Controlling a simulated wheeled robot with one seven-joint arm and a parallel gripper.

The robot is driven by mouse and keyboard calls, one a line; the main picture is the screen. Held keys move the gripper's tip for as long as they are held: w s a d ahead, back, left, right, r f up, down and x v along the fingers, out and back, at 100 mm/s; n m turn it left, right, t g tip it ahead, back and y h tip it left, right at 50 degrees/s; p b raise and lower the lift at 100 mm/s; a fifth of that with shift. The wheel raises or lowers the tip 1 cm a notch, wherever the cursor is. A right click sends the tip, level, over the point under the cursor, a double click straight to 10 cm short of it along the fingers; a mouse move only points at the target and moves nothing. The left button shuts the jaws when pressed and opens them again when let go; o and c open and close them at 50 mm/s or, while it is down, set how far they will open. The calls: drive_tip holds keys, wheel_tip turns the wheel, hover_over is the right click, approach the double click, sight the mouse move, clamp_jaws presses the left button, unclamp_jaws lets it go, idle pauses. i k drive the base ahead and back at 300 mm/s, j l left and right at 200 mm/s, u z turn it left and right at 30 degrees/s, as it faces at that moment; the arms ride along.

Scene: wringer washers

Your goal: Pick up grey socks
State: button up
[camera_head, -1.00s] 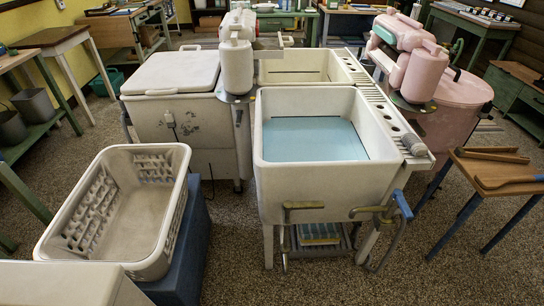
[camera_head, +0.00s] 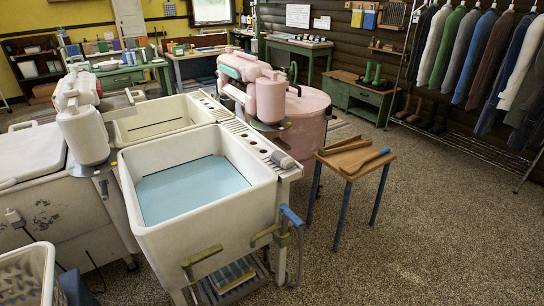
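I see nothing that I can clearly make out as grey socks. A small grey rolled thing (camera_head: 282,159) lies on the right ledge of the white double wash tub (camera_head: 262,188), at its near end; it is too small to tell what it is. The near basin holds light blue water or a light blue bottom (camera_head: 190,190). My gripper is not in view.
A white washer (camera_head: 30,150) stands left of the tub, with a white laundry basket (camera_head: 45,275) at the lower left. A pink washer (camera_head: 300,120) and a small wooden table (camera_head: 375,158) stand right. Clothes hang on a rack (camera_head: 402,60). The right floor is clear.

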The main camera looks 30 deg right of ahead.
sight(284, 161)
drive_tip(key=i+z, duration=0.25)
drive_tip(key=i, duration=0.35)
drive_tip(key=i+z, duration=0.3)
drive_tip(key=i, duration=0.25)
